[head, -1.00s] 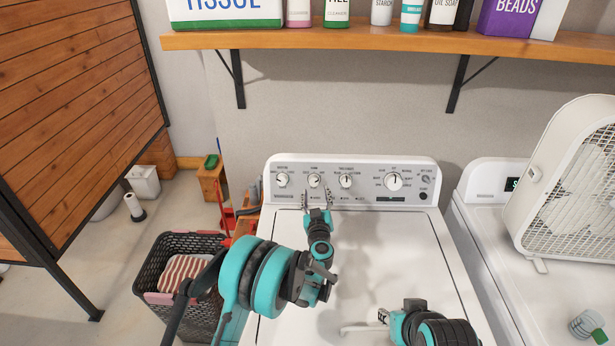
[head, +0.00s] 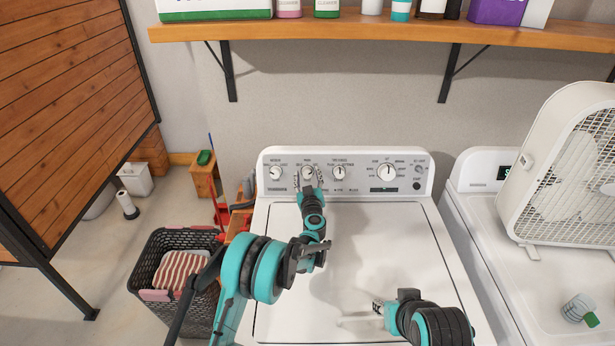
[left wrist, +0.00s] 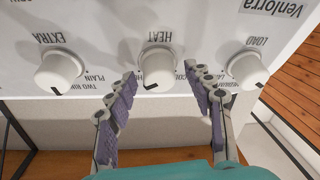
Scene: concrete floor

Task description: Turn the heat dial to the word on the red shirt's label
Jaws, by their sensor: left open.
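The heat dial (head: 308,172) is the second small white knob from the left on the washer's control panel (head: 350,186). In the left wrist view, the heat dial (left wrist: 157,66) appears upside down under the word HEAT, with its dark mark at the picture's lower edge of the knob. My left gripper (head: 309,179) is open, its fingers on either side of the dial's front, not visibly clamped; fingers hide some setting words. A red-and-white striped cloth (head: 180,272), perhaps the red shirt, lies in the basket; I see no readable label. My right gripper (head: 379,308) is over the washer lid, its jaws unclear.
The load dial (left wrist: 247,69) and extra rinse dial (left wrist: 59,70) flank the heat dial closely. A dark basket (head: 150,258) stands left of the washer. A white fan (head: 565,170) stands on the machine at right. A wooden shelf (head: 370,33) with products hangs above.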

